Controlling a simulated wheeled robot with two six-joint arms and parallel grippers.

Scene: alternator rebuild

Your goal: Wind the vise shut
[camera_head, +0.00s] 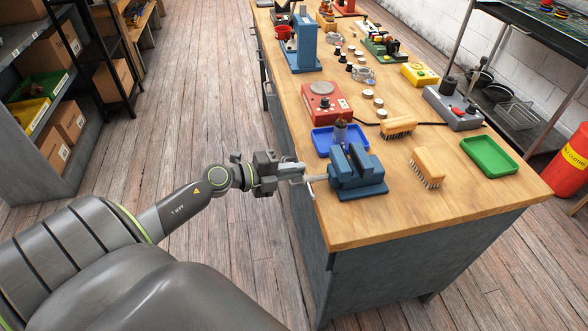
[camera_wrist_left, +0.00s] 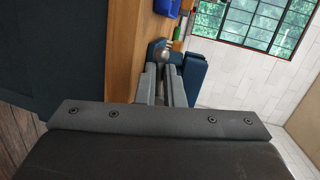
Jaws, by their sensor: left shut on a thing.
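The blue vise (camera_head: 358,181) stands at the near left edge of the bench, its screw and handle (camera_head: 315,179) sticking out to the left over the edge. My left gripper (camera_head: 298,172) is at that handle and shut on it. In the left wrist view the fingers (camera_wrist_left: 163,88) point at the vise (camera_wrist_left: 194,72), with the round screw end just beyond them. A dark, copper-toned part (camera_head: 341,129) stands upright at the back of the vise; I cannot tell whether the jaws touch it. The jaw gap is partly hidden. My right gripper is out of view.
A blue tray (camera_head: 318,143) lies just behind the vise. Two wooden brushes (camera_head: 428,163) (camera_head: 398,125) and a green tray (camera_head: 490,157) lie to the right. A red device (camera_head: 326,105) stands farther back. The near right bench corner is clear.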

